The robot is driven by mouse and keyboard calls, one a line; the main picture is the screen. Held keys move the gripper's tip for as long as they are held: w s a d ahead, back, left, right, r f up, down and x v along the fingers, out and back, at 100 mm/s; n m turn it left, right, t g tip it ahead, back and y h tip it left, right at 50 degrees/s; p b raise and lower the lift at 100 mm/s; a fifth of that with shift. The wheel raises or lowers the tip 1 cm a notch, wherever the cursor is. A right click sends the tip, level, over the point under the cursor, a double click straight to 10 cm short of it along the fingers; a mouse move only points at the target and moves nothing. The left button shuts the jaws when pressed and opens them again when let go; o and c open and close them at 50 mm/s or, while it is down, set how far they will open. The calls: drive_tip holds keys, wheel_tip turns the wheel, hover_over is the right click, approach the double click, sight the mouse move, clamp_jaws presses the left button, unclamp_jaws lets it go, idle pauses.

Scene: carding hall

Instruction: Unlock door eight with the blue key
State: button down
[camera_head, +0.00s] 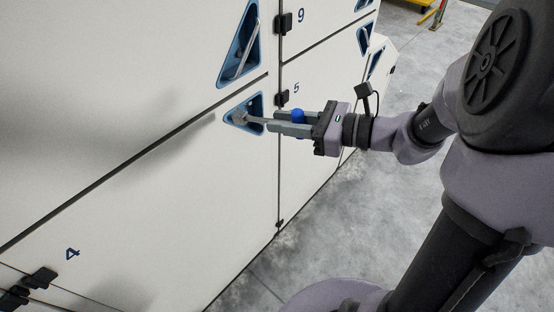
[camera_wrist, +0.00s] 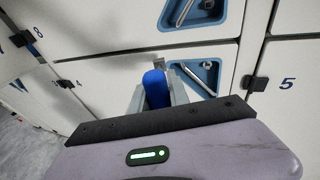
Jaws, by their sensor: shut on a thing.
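My gripper (camera_head: 272,121) is shut on the blue key, whose blue part (camera_head: 298,116) shows between the fingers; it also shows in the wrist view (camera_wrist: 155,88). Its far end is hard to make out. The fingers point at a blue triangular recess (camera_head: 257,102) with a metal handle in it, in the panel marked 4. Whether the key touches anything there I cannot tell. Door eight's number (camera_wrist: 39,31) is at the upper left in the wrist view. The panel above the seam, with its own recess (camera_wrist: 209,9), appears to be door eight; it looks closed.
My gripper is close to the door fronts. Open grey concrete floor (camera_head: 330,215) lies at the right. A yellow frame (camera_head: 439,14) is far back.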

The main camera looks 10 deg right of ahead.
drive_tip(key=w+d+r+m+t+h, duration=0.2)
drive_tip(key=d+r+m+t, duration=0.1)
drive_tip(key=d+r+t, duration=0.2)
drive_tip(key=shift+w+d+r+m+t+b, duration=0.15)
drive_tip(key=shift+d+r+m+t+b, duration=0.2)
drive_tip(key=shift+d+r, duration=0.3)
drive_tip(key=shift+p+x, duration=0.55)
drive_tip(key=shift+x, duration=2.35)
drive_tip(key=shift+x, duration=1.4)
drive_tip(key=shift+f+b, duration=0.25)
drive_tip(key=shift+b, duration=0.2)
drive_tip(key=shift+n+b, duration=0.7)
drive_tip(key=shift+n, duration=0.25)
drive_tip(key=shift+r, duration=0.15)
drive_tip(key=shift+n+b, duration=0.35)
drive_tip(key=shift+n, duration=0.05)
